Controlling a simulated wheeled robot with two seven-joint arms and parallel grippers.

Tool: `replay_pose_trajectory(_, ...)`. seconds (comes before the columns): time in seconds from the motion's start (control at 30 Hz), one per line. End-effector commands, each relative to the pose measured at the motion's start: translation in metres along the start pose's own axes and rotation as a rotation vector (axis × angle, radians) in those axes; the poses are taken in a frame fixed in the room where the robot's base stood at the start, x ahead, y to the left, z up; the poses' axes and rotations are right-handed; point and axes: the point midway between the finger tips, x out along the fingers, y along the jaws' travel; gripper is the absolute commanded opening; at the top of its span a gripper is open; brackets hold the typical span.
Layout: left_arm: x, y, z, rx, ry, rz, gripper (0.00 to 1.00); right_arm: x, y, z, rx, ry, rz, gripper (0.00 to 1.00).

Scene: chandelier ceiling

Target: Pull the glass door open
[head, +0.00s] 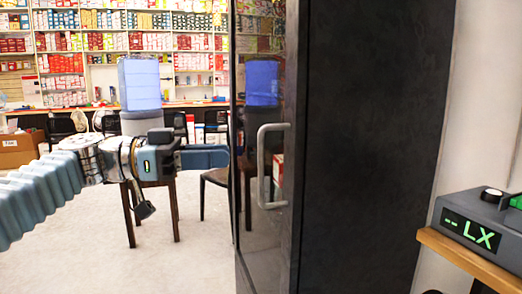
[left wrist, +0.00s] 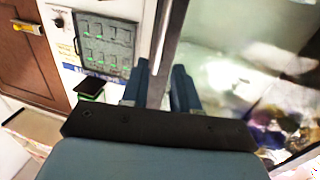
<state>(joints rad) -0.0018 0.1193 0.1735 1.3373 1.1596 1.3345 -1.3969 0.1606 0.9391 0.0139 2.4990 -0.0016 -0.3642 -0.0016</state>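The glass door (head: 255,215) is a tall reflective pane on the front of a dark cabinet, at mid-picture in the head view. Its pale upright bar handle (head: 263,165) stands out from the pane. My left gripper (head: 222,156) points right, its tips at the door's left edge, short of the handle in the picture. In the left wrist view its two blue fingers (left wrist: 158,88) stand apart, with a narrow upright bar (left wrist: 160,78) between them. I cannot tell whether this is the handle or the door edge, or whether the fingers press on it. My right gripper is out of view.
The dark cabinet side (head: 370,130) fills the middle right. A wooden shelf (head: 470,260) with a grey display device (head: 482,225) stands right. A chair (head: 215,178) and a table with a blue-topped object (head: 139,85) stand behind. Pale floor (head: 130,265) is open at the lower left.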

Motion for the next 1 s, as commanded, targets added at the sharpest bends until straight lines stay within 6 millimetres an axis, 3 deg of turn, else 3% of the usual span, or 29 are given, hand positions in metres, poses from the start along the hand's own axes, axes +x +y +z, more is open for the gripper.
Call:
replay_pose_trajectory(0.1,0.029,0.001,-0.002,-0.002,0.000,0.007,0.29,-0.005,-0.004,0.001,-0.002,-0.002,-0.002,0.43)
replay_pose_trajectory(0.33,0.069,0.000,-0.002,-0.001,0.000,0.003,0.29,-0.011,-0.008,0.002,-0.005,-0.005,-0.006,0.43)
replay_pose_trajectory(0.5,0.081,0.000,-0.001,0.000,0.000,0.001,0.29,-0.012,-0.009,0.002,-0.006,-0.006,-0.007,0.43)
replay_pose_trajectory(0.77,0.083,0.000,0.000,0.000,0.000,0.000,0.29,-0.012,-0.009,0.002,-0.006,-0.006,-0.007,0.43)
replay_pose_trajectory(1.0,0.082,0.000,0.000,0.000,0.000,0.000,0.00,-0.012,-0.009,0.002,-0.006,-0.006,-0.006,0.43)
